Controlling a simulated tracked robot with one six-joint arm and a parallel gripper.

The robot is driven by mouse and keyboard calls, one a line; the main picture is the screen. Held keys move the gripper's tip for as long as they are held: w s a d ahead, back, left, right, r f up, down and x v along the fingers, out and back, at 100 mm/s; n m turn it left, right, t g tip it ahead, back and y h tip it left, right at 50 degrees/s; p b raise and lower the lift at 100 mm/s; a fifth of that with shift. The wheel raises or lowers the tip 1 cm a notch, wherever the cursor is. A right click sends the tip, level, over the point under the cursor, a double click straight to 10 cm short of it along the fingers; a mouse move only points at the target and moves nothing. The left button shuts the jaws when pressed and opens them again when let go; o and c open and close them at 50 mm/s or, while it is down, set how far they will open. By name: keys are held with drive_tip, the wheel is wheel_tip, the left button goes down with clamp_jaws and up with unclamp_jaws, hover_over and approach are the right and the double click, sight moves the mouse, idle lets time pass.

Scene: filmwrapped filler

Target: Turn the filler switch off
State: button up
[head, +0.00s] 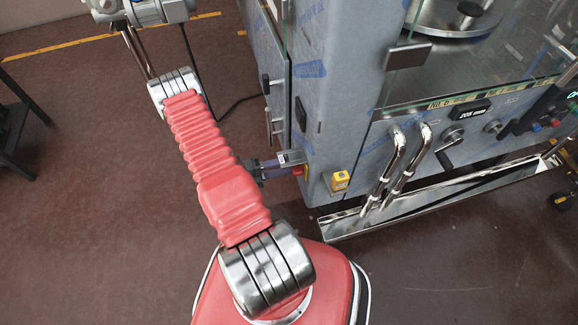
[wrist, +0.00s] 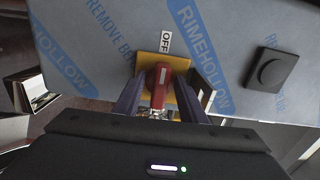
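The filler switch is a red handle (wrist: 160,84) on a yellow plate (wrist: 150,62), fixed to the blue-film-wrapped machine panel. A white OFF label (wrist: 165,42) sits just above the plate in the wrist view, and the handle's upper end points roughly toward it. My gripper (wrist: 160,82) has one purple finger on each side of the handle, with gaps seeming to show between. In the head view my gripper (head: 293,160) reaches the machine's left corner, where a bit of the switch (head: 301,171) shows. The lower part of the handle is partly hidden.
A black knob (wrist: 272,70) is on the panel right of the switch. In the head view a yellow box (head: 340,181) sits on the adjoining face, with bent steel pipes (head: 386,170) and a long steel trough (head: 430,205) to the right. The floor at left is mostly clear.

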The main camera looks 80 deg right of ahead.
drive_tip(key=v, duration=1.3)
drive_tip(key=shift+w+a, duration=0.15)
drive_tip(key=shift+w, duration=0.1)
drive_tip(key=shift+f, duration=0.1)
drive_tip(key=shift+m, duration=0.3)
